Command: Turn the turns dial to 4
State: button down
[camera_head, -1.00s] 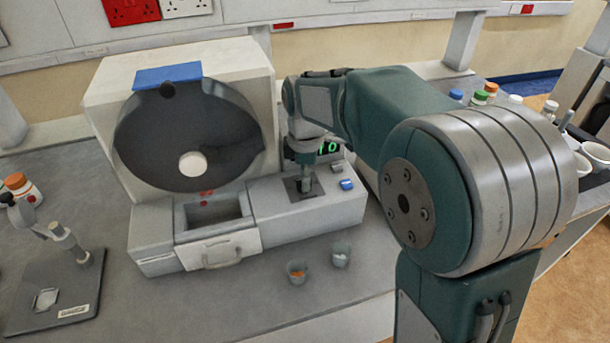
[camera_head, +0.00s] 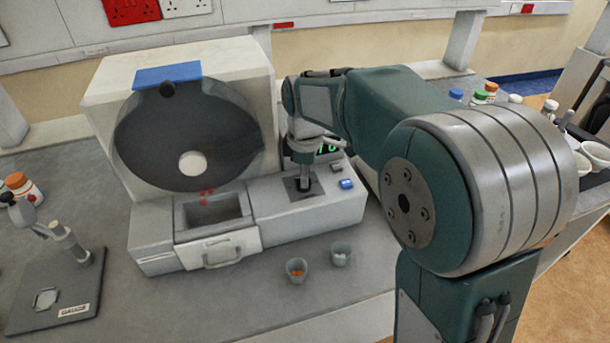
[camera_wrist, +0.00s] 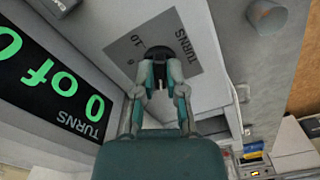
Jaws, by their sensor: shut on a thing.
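The turns dial (camera_wrist: 158,52) is a dark round knob on a grey plate (camera_wrist: 186,50) marked TURNS, with small scale figures beside it, in the wrist view. My gripper (camera_wrist: 160,70) is shut on the dial, its two fingertips on either side of it. In the head view my gripper (camera_head: 304,178) points straight down onto the same plate on the machine's right part (camera_head: 262,215). The dial's pointer is hidden, so its setting cannot be read. A display (camera_wrist: 55,85) reads "0 of 0" in green above the word TURNS.
A blue button (camera_head: 346,184) and a grey button (camera_head: 336,167) sit right of the plate. Two small cups (camera_head: 296,270) stand in front. A gauge stand (camera_head: 50,295) is at far left.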

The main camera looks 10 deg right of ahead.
jog(key=m, duration=0.4)
jog(key=shift+a+m, duration=0.1)
jog(key=shift+m, duration=1.6)
jog(key=shift+r, duration=0.1)
jog(key=c, duration=0.7)
grip_release()
